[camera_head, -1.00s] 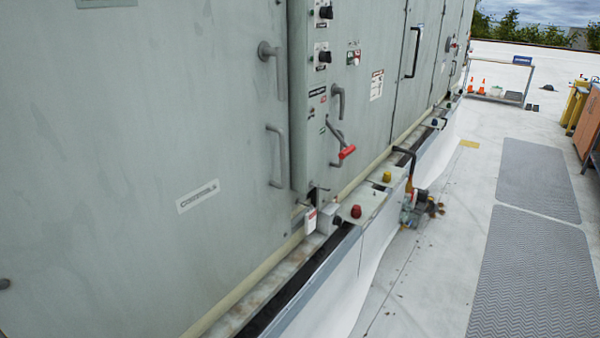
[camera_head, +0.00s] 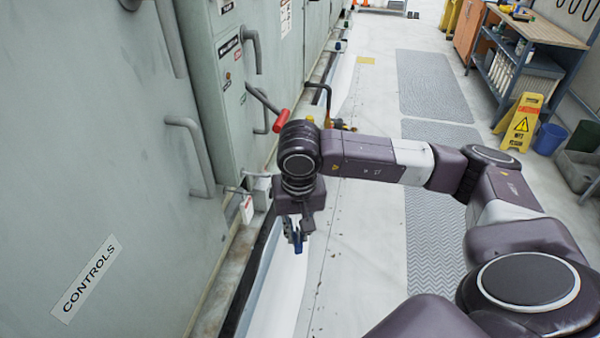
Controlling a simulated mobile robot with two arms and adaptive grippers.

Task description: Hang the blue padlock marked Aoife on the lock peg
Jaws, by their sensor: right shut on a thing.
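My right gripper (camera_head: 294,238) points down in front of the cabinet, over the ledge along its foot. It is shut on a small blue thing (camera_head: 299,246), which looks like the blue padlock. The fingers hide part of it, and no name can be read on it. A short metal rod (camera_head: 235,190), possibly the lock peg, sticks out at the lower corner of the control panel, left of the gripper and apart from it. A white tag with a red top (camera_head: 247,208) hangs near the rod. My left gripper is not in view.
A red-handled lever (camera_head: 281,120) juts from the cabinet just behind my right wrist. A door handle (camera_head: 192,155) stands out at left. Grey mats (camera_head: 433,85) lie on the open floor. A workbench (camera_head: 535,35), yellow sign (camera_head: 518,125) and blue bin (camera_head: 549,139) stand at right.

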